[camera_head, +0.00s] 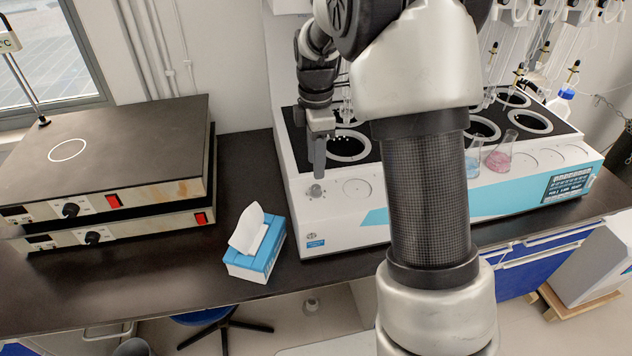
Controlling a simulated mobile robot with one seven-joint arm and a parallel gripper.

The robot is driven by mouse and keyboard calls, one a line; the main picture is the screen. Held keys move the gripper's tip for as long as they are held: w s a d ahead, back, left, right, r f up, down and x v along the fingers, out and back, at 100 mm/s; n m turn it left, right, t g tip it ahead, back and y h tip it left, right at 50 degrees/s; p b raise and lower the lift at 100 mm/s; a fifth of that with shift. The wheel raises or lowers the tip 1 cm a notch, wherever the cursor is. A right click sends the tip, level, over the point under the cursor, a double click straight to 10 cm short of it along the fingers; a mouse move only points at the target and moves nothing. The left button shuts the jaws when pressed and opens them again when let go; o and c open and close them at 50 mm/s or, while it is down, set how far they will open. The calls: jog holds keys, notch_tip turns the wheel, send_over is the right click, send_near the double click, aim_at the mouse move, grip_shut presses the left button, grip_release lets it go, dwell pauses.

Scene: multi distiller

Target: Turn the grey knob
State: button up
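The grey knob (315,191) is a small round knob on the front left of the white multi distiller (344,232). My gripper (319,176) points down just above the knob, and its fingertips look very close to it. I cannot tell whether they touch it. The fingers are seen edge-on as one dark strip, so the gap between them is hidden. My arm covers the middle of the distiller.
A blue-and-white tissue box (252,262) stands on the dark bench left of the distiller. Two stacked hot plates (120,150) with black knobs are at the left. Glass flasks with pink (499,158) and blue liquid stand on the distiller.

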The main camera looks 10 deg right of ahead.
aim_at(316, 186)
notch_tip(316, 186, down, 7)
jog(key=shift+f, duration=0.15)
grip_shut()
